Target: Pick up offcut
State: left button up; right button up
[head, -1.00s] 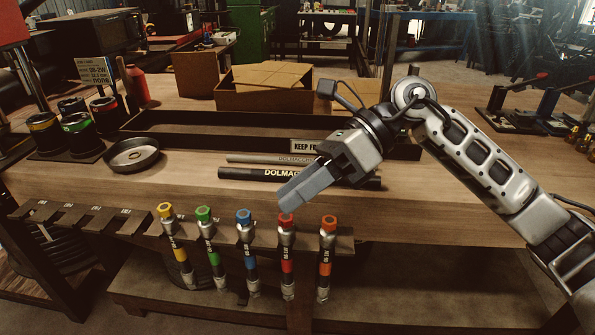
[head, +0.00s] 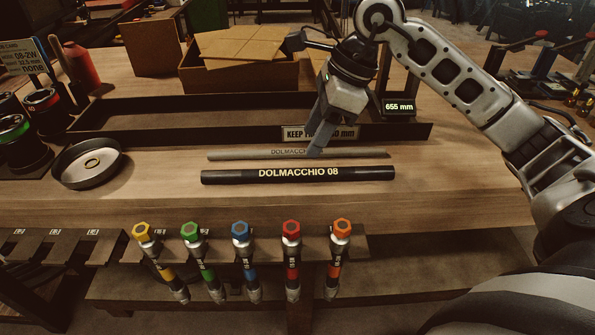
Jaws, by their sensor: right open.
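My left gripper is out of view.
A long dark tray (head: 100,128) with a "KEEP" label (head: 320,133) lies just behind the hoses, beside a "655 mm" display (head: 398,107). A round pan (head: 62,178) is at left. Several colour-capped fittings hang on the front rack (head: 268,240). Bare bench lies right of the hoses.

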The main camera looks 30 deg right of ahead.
aim_at(301, 170)
jog(key=shift+x, duration=0.85)
jog(key=x, duration=0.2)
jog(key=s+p+x, duration=0.1)
jog(key=x, duration=0.1)
jog(key=shift+a+f, duration=0.1)
jog(key=shift+f, duration=0.35)
jog(key=shift+w+a+f, duration=0.1)
jog(key=shift+w+f, duration=0.05)
jog(key=shift+f, duration=0.25)
jog(key=shift+c, duration=0.4)
jog(key=shift+r, duration=0.1)
grip_shut()
